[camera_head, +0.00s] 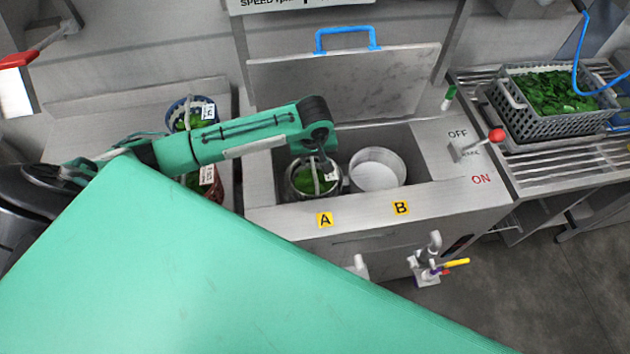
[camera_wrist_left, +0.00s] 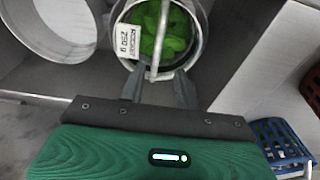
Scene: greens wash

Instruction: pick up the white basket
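The white basket (camera_head: 303,183) holds green leaves and sits in the round opening behind label A, inside the sink-like unit. In the left wrist view the white basket (camera_wrist_left: 164,28) shows its thin handle and a white "250 g" tag. My left gripper (camera_head: 325,167) points down over the basket from above. In the wrist view the left gripper's fingers (camera_wrist_left: 158,82) are apart, one on each side of the lower end of the handle. They do not look closed on it. My right gripper is not in view.
An empty round well (camera_head: 377,172) stands beside the basket at label B. A raised lid (camera_head: 345,85) is behind. A blue basket (camera_head: 180,112) and a brown basket (camera_head: 211,190) stand at left. A grey crate of leaves (camera_head: 540,125) and a red-knobbed lever (camera_head: 496,135) are at right.

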